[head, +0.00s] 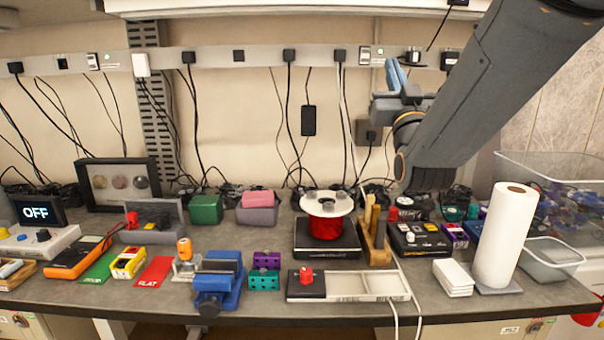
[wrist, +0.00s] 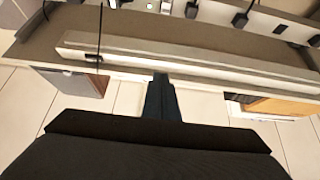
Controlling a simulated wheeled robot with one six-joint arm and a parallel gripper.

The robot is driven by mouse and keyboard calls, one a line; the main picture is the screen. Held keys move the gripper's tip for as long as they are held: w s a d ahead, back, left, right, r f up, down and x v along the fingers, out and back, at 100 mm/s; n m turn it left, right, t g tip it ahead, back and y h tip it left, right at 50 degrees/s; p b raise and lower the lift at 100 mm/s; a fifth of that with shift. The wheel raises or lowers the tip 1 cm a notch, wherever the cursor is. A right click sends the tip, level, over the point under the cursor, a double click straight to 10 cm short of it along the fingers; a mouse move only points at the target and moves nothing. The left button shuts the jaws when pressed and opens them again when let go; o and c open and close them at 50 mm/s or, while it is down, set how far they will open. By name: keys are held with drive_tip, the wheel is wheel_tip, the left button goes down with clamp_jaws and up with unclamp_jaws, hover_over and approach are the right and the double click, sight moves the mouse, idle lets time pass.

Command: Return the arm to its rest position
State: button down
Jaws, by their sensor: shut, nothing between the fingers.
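My gripper (head: 396,78) shows in the head view at the upper right, raised well above the bench in front of the wall. Its blue-grey fingers point up and to the left. In the wrist view the fingers (wrist: 160,98) are together, with nothing between them. My grey arm crosses the right side of the head view and hides part of the wall and the back of the bench.
The bench (head: 260,303) is crowded: a blue vise (head: 218,280), a red spool (head: 326,228) with a white top on a black box, a paper towel roll (head: 504,235), a clear bin (head: 560,200). Cables hang from the wall power strip (head: 215,58). Air around the gripper looks clear.

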wheel_tip(320, 180, down, 26)
drive_tip(key=s+g, duration=0.1)
drive_tip(key=g, duration=1)
drive_tip(key=s+f+g, duration=1.1)
drive_tip(key=s+f, duration=0.5)
drive_tip(key=s, duration=0.5)
drive_tip(key=s+f+g+b, duration=0.3)
drive_tip(key=f+b, duration=0.7)
drive_tip(key=f, duration=0.1)
drive_tip(key=shift+s+f, duration=0.15)
drive_tip(key=shift+f, duration=0.05)
drive_tip(key=c, duration=2.5)
unclamp_jaws()
drive_tip(key=shift+d, duration=0.1)
